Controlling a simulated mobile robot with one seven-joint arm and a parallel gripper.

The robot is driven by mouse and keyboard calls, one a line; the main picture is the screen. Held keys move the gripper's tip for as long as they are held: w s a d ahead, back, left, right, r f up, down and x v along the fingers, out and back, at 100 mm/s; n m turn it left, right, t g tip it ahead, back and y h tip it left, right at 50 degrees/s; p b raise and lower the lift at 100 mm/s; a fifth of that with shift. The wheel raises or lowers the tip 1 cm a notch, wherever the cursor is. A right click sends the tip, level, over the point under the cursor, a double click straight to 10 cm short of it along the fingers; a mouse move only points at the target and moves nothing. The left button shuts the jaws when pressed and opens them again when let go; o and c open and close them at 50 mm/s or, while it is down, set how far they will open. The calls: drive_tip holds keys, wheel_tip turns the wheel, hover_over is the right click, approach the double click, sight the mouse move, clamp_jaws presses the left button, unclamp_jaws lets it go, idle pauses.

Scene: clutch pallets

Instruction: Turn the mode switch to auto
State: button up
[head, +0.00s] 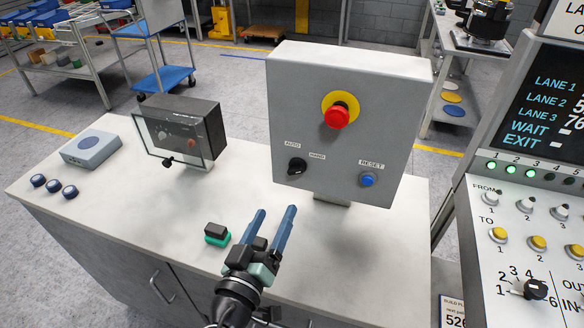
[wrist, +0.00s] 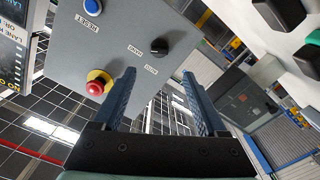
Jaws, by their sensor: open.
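The mode switch (head: 297,166) is a black rotary knob low on the left of the grey control box (head: 350,80). The AUTO label sits at its upper left and HAND at its upper right; which one it points at is too small to tell surely. In the wrist view the mode switch (wrist: 159,46) shows ahead of the fingertips, with both labels beside it. My gripper (head: 275,212) is open and empty over the bench, in front of and below the switch and apart from it. Its two blue fingers also show in the wrist view (wrist: 158,76).
The box also bears a red emergency button (head: 337,115) and a blue reset button (head: 367,180). A green and black block (head: 217,234) lies left of my gripper. A clear-covered switch box (head: 180,130) stands at the left. A lane panel (head: 530,200) stands at the right.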

sight(294, 173)
drive_tip(key=p+x, duration=0.1)
drive_tip(key=x, duration=1)
drive_tip(key=shift+w+d+p, duration=0.1)
drive_tip(key=shift+w+p, duration=0.1)
drive_tip(key=shift+p, duration=0.15)
clamp_jaws()
